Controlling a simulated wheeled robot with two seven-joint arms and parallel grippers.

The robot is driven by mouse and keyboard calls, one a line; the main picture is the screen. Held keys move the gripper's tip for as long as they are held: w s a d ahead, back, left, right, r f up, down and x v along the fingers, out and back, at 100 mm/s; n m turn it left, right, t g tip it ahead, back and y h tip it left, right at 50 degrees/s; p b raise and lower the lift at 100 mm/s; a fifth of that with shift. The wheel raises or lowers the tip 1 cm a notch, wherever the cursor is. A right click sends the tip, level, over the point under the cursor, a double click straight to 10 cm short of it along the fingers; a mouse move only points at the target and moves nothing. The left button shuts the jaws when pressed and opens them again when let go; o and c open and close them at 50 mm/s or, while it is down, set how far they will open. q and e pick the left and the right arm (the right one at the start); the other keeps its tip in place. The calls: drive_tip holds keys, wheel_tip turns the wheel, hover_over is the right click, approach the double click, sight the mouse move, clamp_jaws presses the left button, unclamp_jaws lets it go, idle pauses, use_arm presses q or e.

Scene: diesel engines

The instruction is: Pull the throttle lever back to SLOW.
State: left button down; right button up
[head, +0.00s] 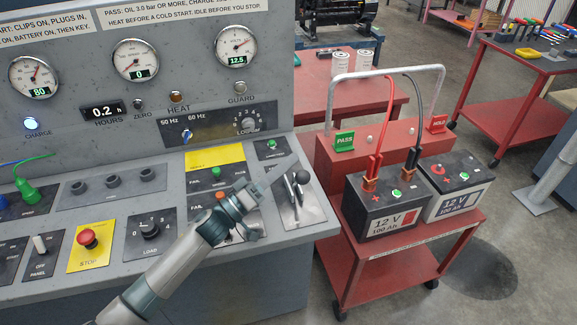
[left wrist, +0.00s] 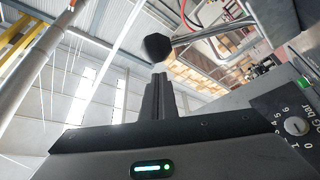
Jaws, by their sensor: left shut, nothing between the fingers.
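The knob also shows in the left wrist view (left wrist: 158,47), just beyond the fingertips. My left gripper (head: 286,166) is shut and empty, its narrow fingers reaching to the upper left of the knob in the head view. The closed fingers stand upright in the left wrist view (left wrist: 158,82). I cannot tell whether they touch the knob. The plate's markings are too small to read. My right gripper is out of view.
The console (head: 180,185) carries a red STOP button (head: 88,238), a LOAD dial (head: 150,229) and several switches near my left arm. To the right, a red cart (head: 365,270) holds two 12 V batteries. A gap of floor separates console and cart.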

use_arm(q)
drive_tip(key=w+a+r+b+v, duration=0.1)
drive_tip(key=b+v, duration=0.2)
drive_tip(key=v, duration=0.6)
drive_tip(key=shift+s+a, duration=0.3)
drive_tip(key=shift+f, duration=0.2)
